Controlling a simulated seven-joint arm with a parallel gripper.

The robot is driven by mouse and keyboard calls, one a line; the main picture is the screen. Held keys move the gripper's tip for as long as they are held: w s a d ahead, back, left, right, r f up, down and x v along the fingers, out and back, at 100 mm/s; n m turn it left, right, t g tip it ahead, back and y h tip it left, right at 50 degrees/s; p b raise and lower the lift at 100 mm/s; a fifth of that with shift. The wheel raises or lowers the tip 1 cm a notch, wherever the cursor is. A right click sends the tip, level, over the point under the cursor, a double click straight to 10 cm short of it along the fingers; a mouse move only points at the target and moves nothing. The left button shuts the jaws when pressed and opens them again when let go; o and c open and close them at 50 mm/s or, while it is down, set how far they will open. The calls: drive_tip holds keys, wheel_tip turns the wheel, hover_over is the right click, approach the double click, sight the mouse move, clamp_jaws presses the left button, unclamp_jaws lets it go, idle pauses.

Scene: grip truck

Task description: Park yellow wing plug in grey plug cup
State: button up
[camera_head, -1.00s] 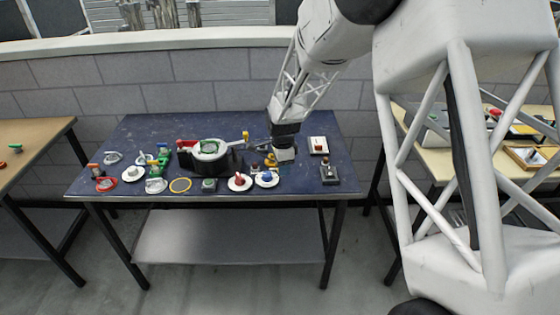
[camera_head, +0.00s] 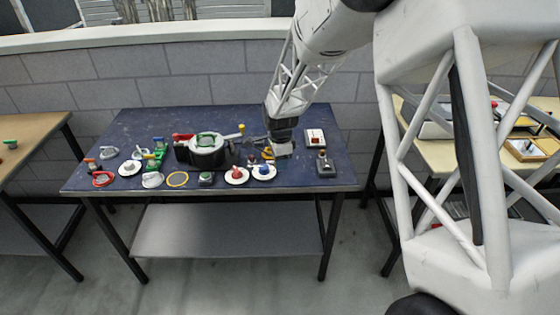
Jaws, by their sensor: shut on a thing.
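My gripper (camera_head: 282,150) is low over the right part of the dark blue table, pointing down. It is shut on a small yellow piece (camera_head: 267,154), which shows at its left side and looks like the yellow wing plug. The fingertips and most of the held piece are too small or hidden to see clearly. I cannot single out the grey plug cup for sure; small dark grey shapes sit just left of the gripper, partly merged with it.
A black housing with a white round top (camera_head: 206,150) stands left of the gripper. White discs with a red knob (camera_head: 237,175) and a blue knob (camera_head: 264,171) lie in front. A dark block with a grey knob (camera_head: 325,163) and a white-red switch (camera_head: 315,138) stand right.

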drive_tip(key=w+a+r+m, duration=0.1)
drive_tip(key=w+a, duration=0.3)
drive_tip(key=w, duration=0.7)
drive_tip(key=w+a+r+m, duration=0.1)
drive_tip(key=w+a, duration=0.2)
drive_tip(key=w, duration=0.9)
drive_tip(key=shift+w+a+m, duration=0.25)
drive_tip(key=shift+a+m, duration=0.15)
drive_tip(key=shift+f, duration=0.25)
drive_tip(key=shift+f, duration=2.25)
drive_tip(key=shift+f, duration=1.45)
idle(1.3)
